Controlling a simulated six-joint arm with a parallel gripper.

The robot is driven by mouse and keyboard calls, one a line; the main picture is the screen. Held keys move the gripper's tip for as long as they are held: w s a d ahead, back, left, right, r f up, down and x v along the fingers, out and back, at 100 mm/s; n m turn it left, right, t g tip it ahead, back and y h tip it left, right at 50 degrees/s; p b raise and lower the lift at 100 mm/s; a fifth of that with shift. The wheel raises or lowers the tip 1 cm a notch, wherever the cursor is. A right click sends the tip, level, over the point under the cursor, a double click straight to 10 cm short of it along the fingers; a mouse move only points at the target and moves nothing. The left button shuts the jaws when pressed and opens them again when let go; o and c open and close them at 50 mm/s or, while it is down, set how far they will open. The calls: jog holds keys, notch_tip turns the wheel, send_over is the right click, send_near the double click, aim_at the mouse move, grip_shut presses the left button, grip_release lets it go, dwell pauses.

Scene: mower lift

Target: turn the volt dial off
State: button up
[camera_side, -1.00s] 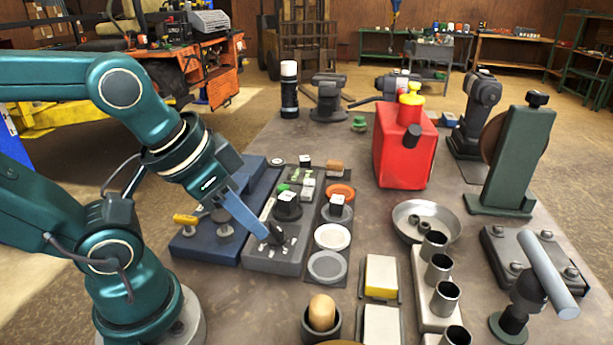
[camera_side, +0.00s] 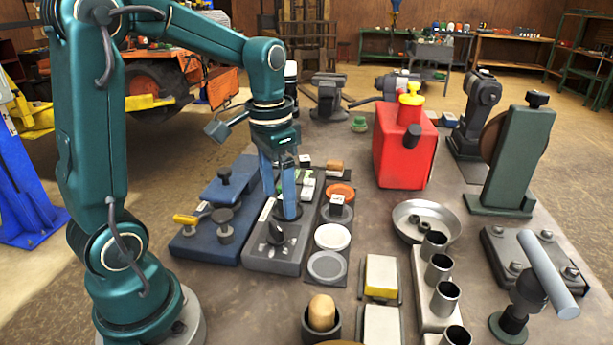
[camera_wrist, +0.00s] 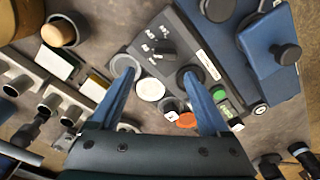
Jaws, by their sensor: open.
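A grey control box (camera_side: 262,259) lies on the bench. Its front part carries a black pointer knob (camera_side: 277,236) among white marks; these marks also show in the wrist view. Behind it is a round black knob (camera_side: 289,213), partly hidden by my fingers in the side view. I cannot read which one is the volt dial. My gripper (camera_side: 278,206) points down over the box, open and empty. In the wrist view, one fingertip overlaps the round black knob (camera_wrist: 190,74) and the other is near a grey disc (camera_wrist: 122,64). I cannot tell whether a finger touches the knob.
A blue box (camera_side: 204,244) with knobs and a yellow handle lies left of the grey box. Round pads, including a white one (camera_side: 332,237), line its right side. A red can (camera_side: 401,155), a metal bowl (camera_side: 425,214) and metal cups stand farther right.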

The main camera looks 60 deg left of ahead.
aim_at(276, 225)
jog(key=shift+a+f, duration=0.35)
jog(key=shift+f, duration=0.15)
jog(key=shift+s+a+f+n+g, duration=0.15)
jog(key=shift+f+n+g, duration=0.15)
jog(key=shift+f, duration=2.5)
grip_shut()
